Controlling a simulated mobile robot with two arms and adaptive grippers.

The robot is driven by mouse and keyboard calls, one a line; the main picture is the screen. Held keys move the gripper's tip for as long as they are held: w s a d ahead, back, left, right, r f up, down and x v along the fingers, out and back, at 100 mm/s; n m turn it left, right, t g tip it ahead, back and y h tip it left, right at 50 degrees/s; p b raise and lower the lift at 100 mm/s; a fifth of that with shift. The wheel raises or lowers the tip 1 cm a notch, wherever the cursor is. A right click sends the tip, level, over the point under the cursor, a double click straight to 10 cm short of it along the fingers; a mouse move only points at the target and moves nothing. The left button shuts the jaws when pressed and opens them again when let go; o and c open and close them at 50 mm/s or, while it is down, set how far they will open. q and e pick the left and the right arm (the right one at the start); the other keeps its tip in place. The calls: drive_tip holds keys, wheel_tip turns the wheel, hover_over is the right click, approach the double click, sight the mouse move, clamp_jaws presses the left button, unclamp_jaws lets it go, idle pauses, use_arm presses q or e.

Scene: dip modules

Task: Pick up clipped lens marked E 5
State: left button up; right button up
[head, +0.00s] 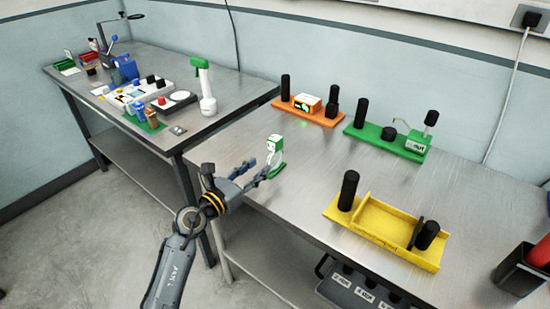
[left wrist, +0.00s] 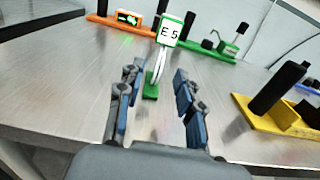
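The clipped lens marked E 5 (left wrist: 169,31) stands upright in the left wrist view, with a white green-edged label on top, a clear rounded lens below it and a green foot on the table. In the head view the lens (head: 275,144) is near the table's left edge. My left gripper (head: 258,174) reaches in from the left, close to the lens. In the left wrist view the gripper (left wrist: 157,76) is open, its two blue-grey fingers apart and empty. The lens appears ahead, between the fingertip directions. My right gripper is not in view.
An orange module (head: 308,109), a green module (head: 387,142) and a yellow tray module (head: 385,231), all with black posts, stand farther right. A spray bottle (head: 206,90) and other items crowd the left table. Bare tabletop surrounds the lens.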

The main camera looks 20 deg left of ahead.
sight(269, 157)
use_arm(q)
drive_tip(key=x, duration=0.3)
drive_tip(key=shift+w, duration=0.2)
drive_tip(key=shift+r+p+x, duration=0.15)
drive_tip(key=shift+p+x, duration=0.1)
drive_tip(key=shift+x, duration=1.1)
drive_tip(key=shift+r+p+x, duration=0.15)
drive_tip(key=shift+p+x, duration=0.05)
drive_tip(key=shift+x, duration=1.1)
drive_tip(key=shift+s+d, duration=0.1)
clamp_jaws()
